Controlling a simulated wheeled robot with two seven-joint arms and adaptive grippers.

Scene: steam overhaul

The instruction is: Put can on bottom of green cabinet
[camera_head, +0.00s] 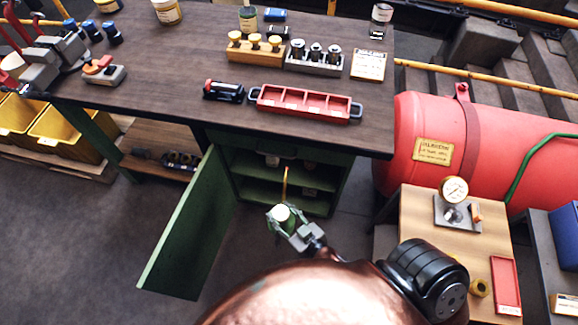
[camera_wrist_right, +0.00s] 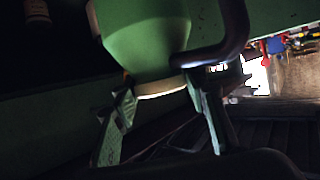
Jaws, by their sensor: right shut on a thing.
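The can (camera_head: 282,214) is green with a pale round part and a thin yellow spout. My right gripper (camera_head: 288,228) is shut on it, in front of the open green cabinet (camera_head: 236,205). In the right wrist view, the green can body (camera_wrist_right: 145,40) and its dark curved handle fill the upper middle, between the fingers of my right gripper (camera_wrist_right: 160,112). The cabinet's green door (camera_head: 190,235) is swung open to the left. Its shelves show behind the can, with small items on them; the bottom is partly hidden by the can. My left gripper is not in view.
A dark wooden worktop (camera_head: 180,75) lies above the cabinet, with a red tray (camera_head: 305,103) near its front edge. A red tank (camera_head: 400,115) and a small table (camera_head: 420,215) with a gauge stand at right. Floor left of the door is clear.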

